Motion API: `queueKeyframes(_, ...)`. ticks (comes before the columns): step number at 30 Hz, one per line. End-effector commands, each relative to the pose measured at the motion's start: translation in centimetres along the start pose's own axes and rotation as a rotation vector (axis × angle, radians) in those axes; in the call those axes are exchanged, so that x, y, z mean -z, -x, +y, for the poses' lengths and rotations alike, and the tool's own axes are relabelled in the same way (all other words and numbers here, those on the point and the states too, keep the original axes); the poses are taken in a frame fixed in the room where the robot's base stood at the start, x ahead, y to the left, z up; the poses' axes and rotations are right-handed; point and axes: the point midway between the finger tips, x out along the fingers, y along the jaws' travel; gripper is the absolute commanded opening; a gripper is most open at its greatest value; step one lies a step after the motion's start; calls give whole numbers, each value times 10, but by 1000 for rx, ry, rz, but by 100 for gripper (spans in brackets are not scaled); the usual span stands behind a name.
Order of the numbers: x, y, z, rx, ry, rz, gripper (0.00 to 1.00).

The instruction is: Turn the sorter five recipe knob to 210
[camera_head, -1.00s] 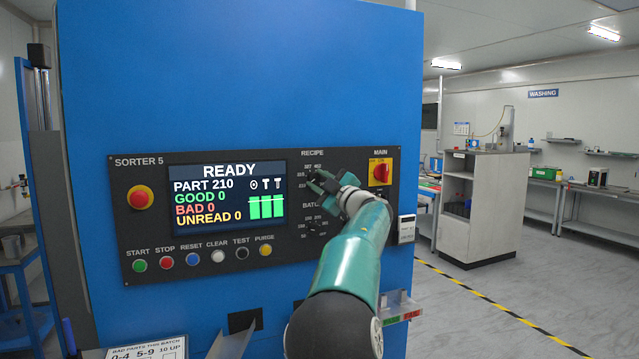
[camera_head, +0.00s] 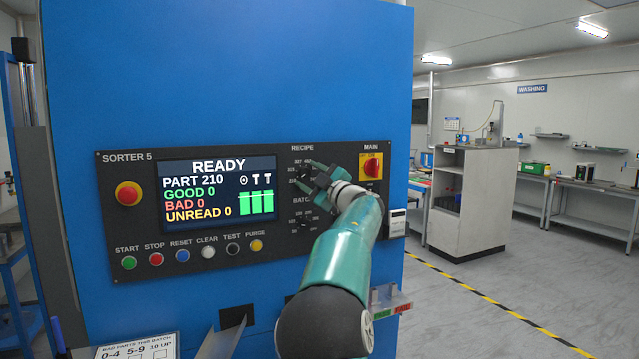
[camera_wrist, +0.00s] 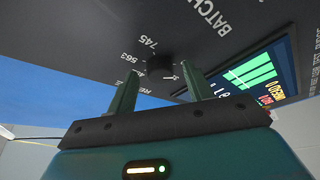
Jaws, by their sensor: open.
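The sorter five recipe knob (camera_head: 303,172) is a small dark dial on the black control panel, under the RECIPE label. Its pointer cannot be read clearly. In the wrist view the knob (camera_wrist: 159,67) shows between and beyond the fingertips, with the numbers 745 and 563 beside it. The sorter's screen (camera_head: 218,195) reads READY and PART 210. My gripper (camera_head: 317,178) is open and empty just in front and to the right of the knob, its green fingers apart. In the wrist view my gripper (camera_wrist: 160,74) seems clear of the knob.
The batch knob (camera_head: 303,222) sits below, partly near my arm. The red and yellow main switch (camera_head: 371,167) is at the right. A red stop button (camera_head: 129,193) and a row of coloured buttons (camera_head: 182,255) are at the left. A chute (camera_head: 222,342) sticks out below.

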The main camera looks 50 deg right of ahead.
Motion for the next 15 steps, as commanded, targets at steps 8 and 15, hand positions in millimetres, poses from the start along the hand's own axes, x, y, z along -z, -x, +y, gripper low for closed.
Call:
queueKeyframes(8, 1, 43, 2, -3, -1, -2, 52)
queueKeyframes(15, 0, 96, 2, -3, 0, -1, 52)
